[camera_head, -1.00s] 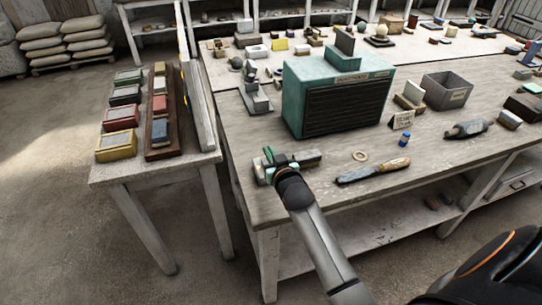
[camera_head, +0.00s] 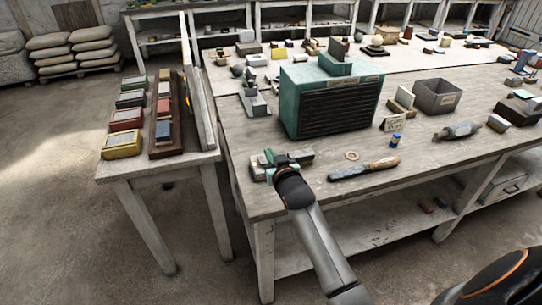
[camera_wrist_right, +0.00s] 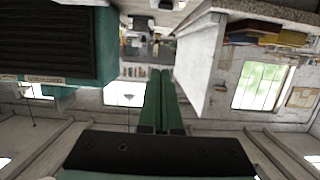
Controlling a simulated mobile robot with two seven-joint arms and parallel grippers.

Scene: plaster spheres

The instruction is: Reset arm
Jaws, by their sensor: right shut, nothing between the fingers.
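My left gripper is not in view.
A green slatted cabinet (camera_head: 290,100) stands behind the gripper. A scraper (camera_head: 364,169), a ring (camera_head: 351,156) and a blue bottle (camera_head: 394,140) lie to the right. A side table (camera_head: 112,172) at left holds coloured boxes (camera_head: 121,146). Floor is clear in front.

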